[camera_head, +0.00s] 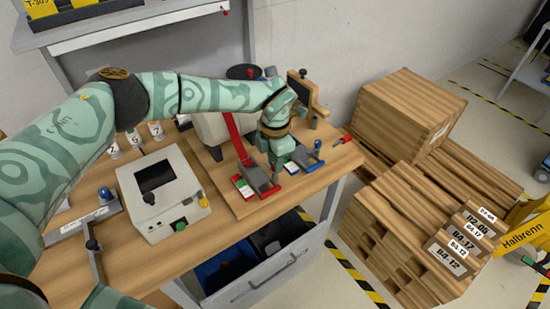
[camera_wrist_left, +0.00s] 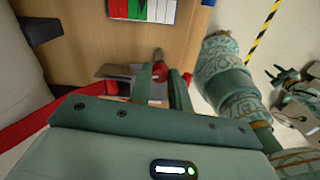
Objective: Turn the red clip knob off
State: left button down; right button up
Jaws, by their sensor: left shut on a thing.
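The red clip knob (camera_head: 271,192) is a short red handle on a grey metal clip near the front edge of the wooden bench. My left gripper (camera_head: 275,166) points down at it and is shut on it. In the left wrist view the red knob (camera_wrist_left: 159,72) shows beside the finger, partly hidden by the gripper body. A second clip with a blue knob (camera_head: 317,146) stands just to the right.
A white box device with a dark screen (camera_head: 157,199) stands on the bench to the left. A red strap (camera_head: 234,138) lies close behind the clip. An open drawer (camera_head: 271,256) juts out below the bench edge. Wooden crates (camera_head: 403,116) stand on the floor at right.

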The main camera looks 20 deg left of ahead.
pick_arm(q)
jog(key=shift+r+m, duration=0.1)
jog(key=shift+m, duration=0.5)
jog(key=shift+w, duration=0.1)
jog(key=c, duration=1.3)
grip_release()
notch_tip(320, 180, up, 16)
jog(key=p, duration=0.1)
